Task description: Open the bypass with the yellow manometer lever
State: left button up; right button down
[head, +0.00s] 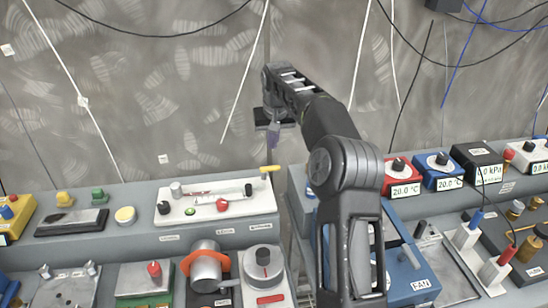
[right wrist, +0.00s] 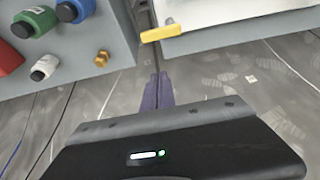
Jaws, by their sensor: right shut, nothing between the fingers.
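The yellow lever (head: 270,168) sticks out at the right back corner of a white panel (head: 237,208) on the left grey bench. It also shows in the right wrist view (right wrist: 160,33), beside the edge of a pale panel. My right gripper (head: 273,146) hangs just above and behind the lever in the head view, pointing down. In the right wrist view its purple-grey fingers (right wrist: 157,76) are together and empty, with a visible gap between them and the lever. My left gripper is not in view.
A gap separates the left bench from the right one. The right bench holds a red box (head: 400,175) and a blue box (head: 438,170) with displays. A steel cylinder with an orange ring (head: 205,268) stands in front of the white panel. Cables hang along the grey wall.

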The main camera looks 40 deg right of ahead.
jog(key=f, duration=0.1)
jog(key=s+f, duration=0.1)
jog(key=f, duration=0.1)
jog(key=s+a+f+p, duration=0.1)
jog(key=shift+s+f, duration=0.1)
jog(key=shift+f, duration=0.2)
jog(key=shift+a, duration=0.1)
